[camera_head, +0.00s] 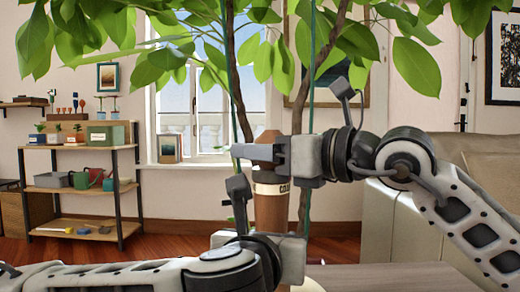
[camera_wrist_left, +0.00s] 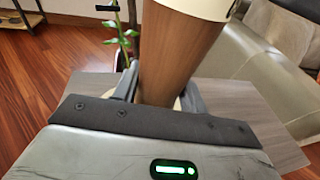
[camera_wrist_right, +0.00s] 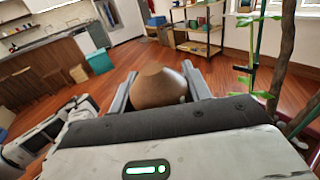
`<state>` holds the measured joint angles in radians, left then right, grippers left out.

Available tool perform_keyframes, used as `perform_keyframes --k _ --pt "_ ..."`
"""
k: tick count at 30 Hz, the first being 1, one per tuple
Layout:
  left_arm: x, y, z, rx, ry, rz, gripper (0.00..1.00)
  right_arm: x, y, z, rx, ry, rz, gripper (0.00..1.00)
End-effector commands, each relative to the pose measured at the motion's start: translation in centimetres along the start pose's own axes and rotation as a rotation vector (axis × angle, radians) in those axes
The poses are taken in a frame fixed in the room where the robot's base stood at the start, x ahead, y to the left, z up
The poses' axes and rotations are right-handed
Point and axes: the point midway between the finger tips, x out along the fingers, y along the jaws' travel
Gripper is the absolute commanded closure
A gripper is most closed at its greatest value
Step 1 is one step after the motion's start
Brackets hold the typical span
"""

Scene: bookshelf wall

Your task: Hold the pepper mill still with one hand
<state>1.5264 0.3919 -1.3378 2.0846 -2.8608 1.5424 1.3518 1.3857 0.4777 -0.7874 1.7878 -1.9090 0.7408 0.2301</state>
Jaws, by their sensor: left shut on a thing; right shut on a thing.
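The pepper mill (camera_head: 271,212) is a tall brown wooden cylinder with a cream lettered band, standing upright in the middle of the head view. My right gripper (camera_head: 262,153) is shut on its brown top from the right side. In the right wrist view the rounded top (camera_wrist_right: 158,88) sits between the fingers. My left gripper (camera_wrist_left: 160,88) is shut on the mill's lower body (camera_wrist_left: 178,50). In the head view my left wrist hides the mill's base. The cream band (camera_wrist_left: 200,6) shows at the upper edge of the left wrist view.
A grey wooden table (camera_head: 400,277) lies below. A leafy plant (camera_head: 300,60) with thin stems hangs close behind the mill. A grey sofa (camera_head: 480,180) is at the right. A shelf (camera_head: 82,182) with pots stands at the far left. The table's right side is clear.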

Motion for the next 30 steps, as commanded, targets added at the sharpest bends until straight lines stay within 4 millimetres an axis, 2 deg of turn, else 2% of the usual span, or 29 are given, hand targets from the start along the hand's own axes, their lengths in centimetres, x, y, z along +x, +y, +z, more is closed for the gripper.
perform_keyframes --k 15,30 --pt "0.08 0.00 -0.33 0.001 0.008 0.000 0.89 0.08 -0.36 -0.28 0.000 0.003 -0.350 0.75" --pt "0.07 -0.02 -0.30 0.000 0.007 0.000 0.89 -0.09 -0.63 -0.22 0.005 -0.002 -0.442 0.75"
